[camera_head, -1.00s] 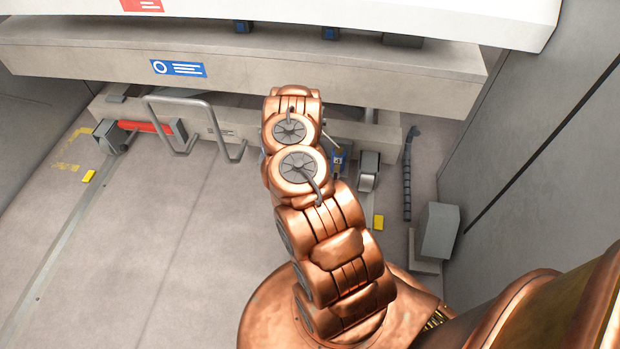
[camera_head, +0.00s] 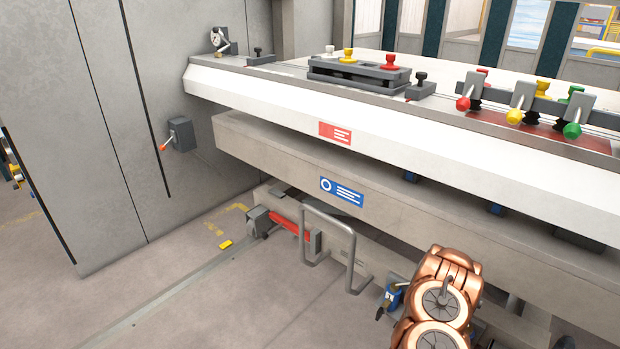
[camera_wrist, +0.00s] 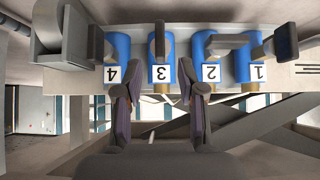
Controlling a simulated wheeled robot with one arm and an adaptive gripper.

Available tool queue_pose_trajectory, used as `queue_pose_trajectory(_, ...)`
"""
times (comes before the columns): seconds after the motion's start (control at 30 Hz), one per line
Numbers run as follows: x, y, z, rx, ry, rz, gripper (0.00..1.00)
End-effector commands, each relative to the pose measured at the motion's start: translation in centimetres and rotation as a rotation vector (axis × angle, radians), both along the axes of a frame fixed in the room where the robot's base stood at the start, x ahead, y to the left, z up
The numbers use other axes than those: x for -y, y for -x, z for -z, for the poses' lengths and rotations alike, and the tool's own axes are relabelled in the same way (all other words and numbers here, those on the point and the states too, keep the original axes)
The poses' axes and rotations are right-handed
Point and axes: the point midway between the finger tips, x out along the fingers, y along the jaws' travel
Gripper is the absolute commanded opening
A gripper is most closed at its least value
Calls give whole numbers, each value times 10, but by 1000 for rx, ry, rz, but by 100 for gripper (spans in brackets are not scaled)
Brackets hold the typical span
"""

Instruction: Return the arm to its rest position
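My copper arm (camera_head: 440,300) shows at the lower right of the head view, bent low in front of the machine. My gripper is hidden there behind the arm. In the wrist view my gripper (camera_wrist: 158,88) shows with its two dark fingers spread apart and nothing between them that I can see held. Past the fingers is a row of blue valves with upside-down number labels: 4 (camera_wrist: 113,50), 3 (camera_wrist: 162,72), 2 (camera_wrist: 211,72) and 1 (camera_wrist: 257,72). The handle of valve 3 points a different way from that of valve 2.
The machine's white bed (camera_head: 430,125) and grey beam (camera_head: 400,190) overhang the space around my arm. A bent grey rail (camera_head: 330,225) and a red bar (camera_head: 290,226) stand low to the left.

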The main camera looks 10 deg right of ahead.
Motion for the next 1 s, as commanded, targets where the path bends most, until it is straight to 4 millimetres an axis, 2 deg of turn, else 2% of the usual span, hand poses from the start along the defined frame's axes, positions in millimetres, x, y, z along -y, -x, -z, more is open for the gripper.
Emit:
queue_pose_trajectory(0.13, -7, -12, -14, 6, -22, -16, 40)
queue_pose_trajectory(0.27, -28, -38, -45, 16, -82, -57, 40)
queue_pose_trajectory(0.4, -59, -68, -87, 20, -161, -121, 40)
queue_pose_trajectory(0.6, -107, -99, -150, 8, -265, -222, 40)
queue_pose_trajectory(0.8, -154, -115, -217, -22, -351, -330, 40)
queue_pose_trajectory(1.0, -199, -118, -285, -65, -421, -437, 40)
